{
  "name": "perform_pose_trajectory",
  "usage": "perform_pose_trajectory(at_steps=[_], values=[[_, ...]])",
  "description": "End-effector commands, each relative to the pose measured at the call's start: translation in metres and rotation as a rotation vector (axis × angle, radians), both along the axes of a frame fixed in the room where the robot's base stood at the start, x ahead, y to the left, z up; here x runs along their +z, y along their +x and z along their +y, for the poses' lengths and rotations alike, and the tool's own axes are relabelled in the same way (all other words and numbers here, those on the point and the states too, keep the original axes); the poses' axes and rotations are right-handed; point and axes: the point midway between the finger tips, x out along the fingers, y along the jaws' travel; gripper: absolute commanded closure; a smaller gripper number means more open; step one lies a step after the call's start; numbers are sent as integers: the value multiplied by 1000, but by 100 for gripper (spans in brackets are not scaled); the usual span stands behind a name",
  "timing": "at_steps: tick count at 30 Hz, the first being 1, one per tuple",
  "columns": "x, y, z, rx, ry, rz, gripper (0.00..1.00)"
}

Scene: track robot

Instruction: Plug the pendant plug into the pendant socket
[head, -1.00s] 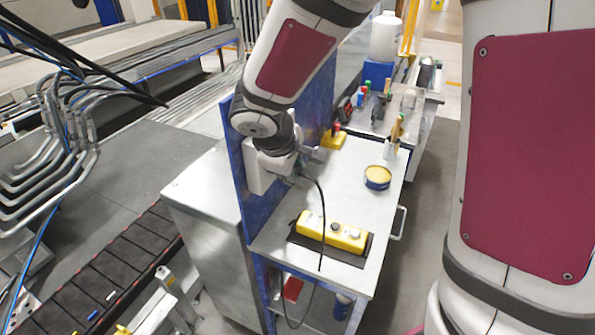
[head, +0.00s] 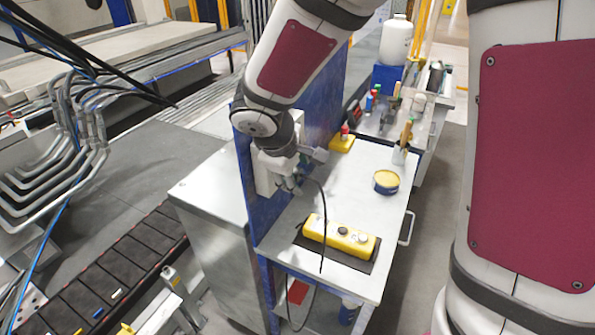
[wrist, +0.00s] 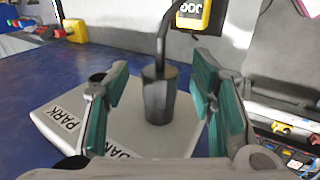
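The dark grey pendant plug (wrist: 158,97) stands on a white panel (wrist: 185,135) in the wrist view, its black cable rising from its top. The panel carries the labels "PARK" and a partly hidden "DAN…". The plug's lower end meets the panel; I cannot tell which socket, if any, it sits in. My gripper (wrist: 162,78) is open, its teal-padded fingers on either side of the plug with gaps showing. In the head view my gripper (head: 288,178) is at the white panel (head: 264,180) on the blue board. The yellow pendant (head: 340,238) lies on the bench; its "JOG" end (wrist: 188,12) shows in the wrist view.
The cable (head: 324,215) hangs from the plug, past the pendant and over the bench's front edge. A yellow-blue tin (head: 386,182) and a cup of tools (head: 400,155) stand on the bench (head: 345,190). The blue board (head: 248,215) rises along its left side.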

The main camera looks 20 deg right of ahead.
Motion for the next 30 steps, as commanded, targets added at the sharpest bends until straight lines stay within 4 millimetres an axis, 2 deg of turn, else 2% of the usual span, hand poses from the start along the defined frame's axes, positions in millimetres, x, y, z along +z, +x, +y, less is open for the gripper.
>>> perform_pose_trajectory(at_steps=[5,8,21,24,30], values=[[2,-1,1,0,-1,-1,49],[11,-3,4,-1,-1,-3,49],[82,-33,33,2,1,-4,49],[94,-37,38,1,0,-4,49],[104,-42,42,1,0,-1,49]])
